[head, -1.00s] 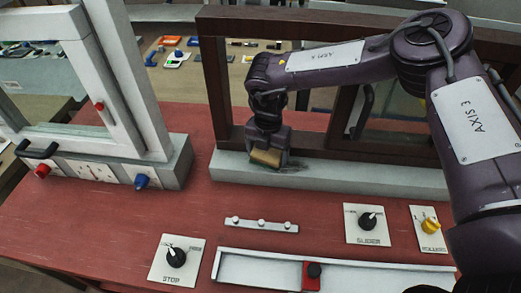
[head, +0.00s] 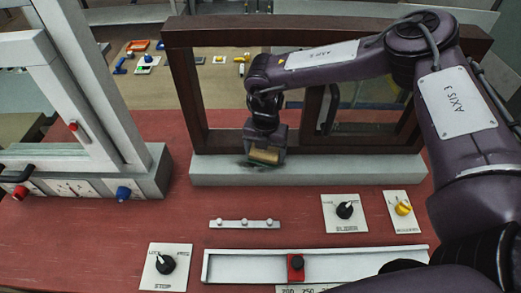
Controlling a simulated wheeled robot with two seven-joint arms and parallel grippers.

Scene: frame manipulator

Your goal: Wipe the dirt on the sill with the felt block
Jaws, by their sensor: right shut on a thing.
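The felt block (head: 264,156) is a tan block in the jaws of my right gripper (head: 265,147), which is shut on it. The block is low at the front of the pale grey sill (head: 350,170), left of its middle; I cannot tell whether it touches. A faint dark smudge of dirt (head: 242,163) shows on the sill around the block, partly hidden by it. My left gripper is not in view.
A dark brown window frame (head: 200,90) stands behind the sill. A white frame with knobs (head: 140,172) is at left. Knob plates (head: 344,213), a small peg rail (head: 244,224) and a slider track (head: 380,256) lie in front on the red table (head: 90,235).

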